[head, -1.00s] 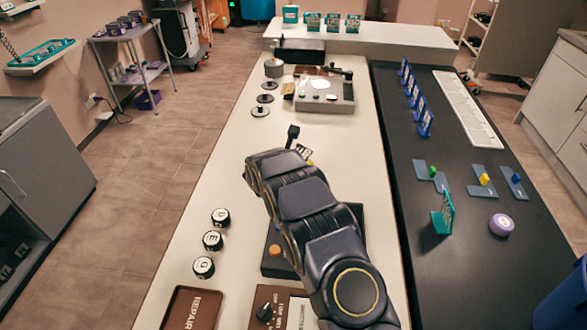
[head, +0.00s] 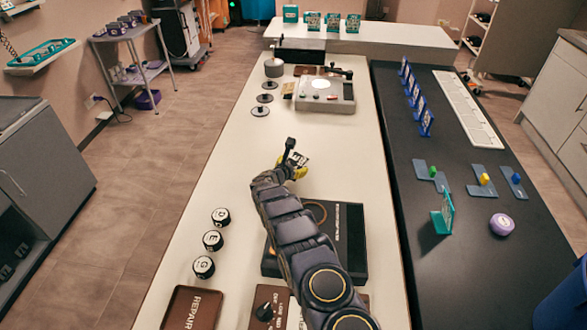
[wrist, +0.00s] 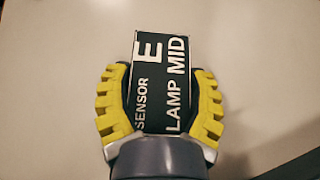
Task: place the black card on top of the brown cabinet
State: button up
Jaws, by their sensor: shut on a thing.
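My gripper (head: 295,168) is over the middle of the long white counter. Its two yellow ribbed fingers show in the wrist view (wrist: 160,92) and are closed on the sides of a black card (wrist: 163,80). The card has white lettering reading "SENSOR E LAMP MID" and white edges. In the head view the card (head: 299,158) shows small at the gripper's end, partly hidden. I cannot pick out a clearly brown cabinet in these views.
A black box (head: 349,240) stands beneath my arm. A grey device (head: 325,95) stands farther back. The counter left of my gripper is clear.

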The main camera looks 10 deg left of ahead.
jog(key=shift+f, duration=0.6)
jog(key=o, duration=1.2)
jog(key=shift+f, duration=0.2)
jog(key=shift+c, duration=0.2)
